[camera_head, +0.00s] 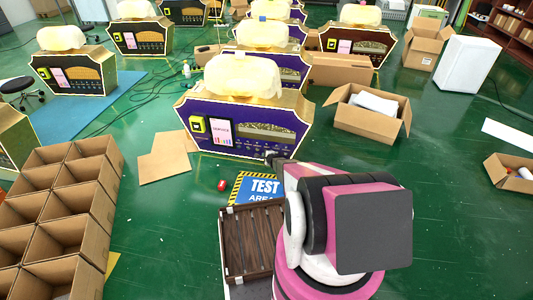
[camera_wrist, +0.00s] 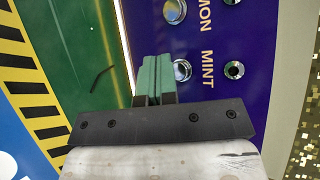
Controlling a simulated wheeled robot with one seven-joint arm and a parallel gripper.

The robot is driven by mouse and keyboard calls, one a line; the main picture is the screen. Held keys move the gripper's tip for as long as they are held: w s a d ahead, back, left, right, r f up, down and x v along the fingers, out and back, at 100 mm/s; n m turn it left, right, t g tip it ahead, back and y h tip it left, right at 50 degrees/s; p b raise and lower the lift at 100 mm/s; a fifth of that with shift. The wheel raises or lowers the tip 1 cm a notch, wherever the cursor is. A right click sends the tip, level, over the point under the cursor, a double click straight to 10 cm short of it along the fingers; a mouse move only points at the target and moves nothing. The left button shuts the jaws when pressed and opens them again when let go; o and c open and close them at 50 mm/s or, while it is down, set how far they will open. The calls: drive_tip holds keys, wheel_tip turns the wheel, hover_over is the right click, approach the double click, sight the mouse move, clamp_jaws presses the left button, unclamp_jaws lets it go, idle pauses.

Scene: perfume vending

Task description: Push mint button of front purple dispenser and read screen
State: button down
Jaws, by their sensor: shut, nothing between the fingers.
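The front purple dispenser (camera_head: 230,110) stands ahead of my arm with a cream cover on top. Its screen (camera_head: 222,132) is pink and white with a heading that seems to read SERVICE; smaller marks below are too small to read. My gripper (camera_wrist: 155,80) is shut and empty, its green fingertips close to the dispenser's lower front. The mint button (camera_wrist: 182,71) is a silver round button beside the MINT label (camera_wrist: 207,68), just right of the fingertips in the wrist view. I cannot tell whether they touch. In the head view, my gripper (camera_head: 276,158) reaches the panel's lower right.
Another silver button (camera_wrist: 175,10) lies above the mint one in the wrist view. A blue TEST AREA mat (camera_head: 262,186), a small red object (camera_head: 221,185) and a brown slatted crate (camera_head: 248,240) are near. Cardboard boxes (camera_head: 365,112) stand right and left.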

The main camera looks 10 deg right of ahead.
drive_tip(key=shift+w, duration=0.2)
idle(0.7)
drive_tip(key=shift+w+d, duration=0.15)
drive_tip(key=shift+w, duration=0.05)
drive_tip(key=shift+w+d, duration=0.2)
drive_tip(key=shift+w, duration=0.2)
idle(0.8)
drive_tip(key=shift+s, duration=0.15)
idle(0.3)
drive_tip(key=shift+s+a, duration=0.35)
drive_tip(key=shift+s, duration=0.3)
drive_tip(key=s, duration=0.1)
drive_tip(key=s+a, duration=0.1)
drive_tip(key=s, duration=0.1)
drive_tip(key=s+a, duration=0.1)
drive_tip(key=shift+s, duration=0.25)
idle(0.8)
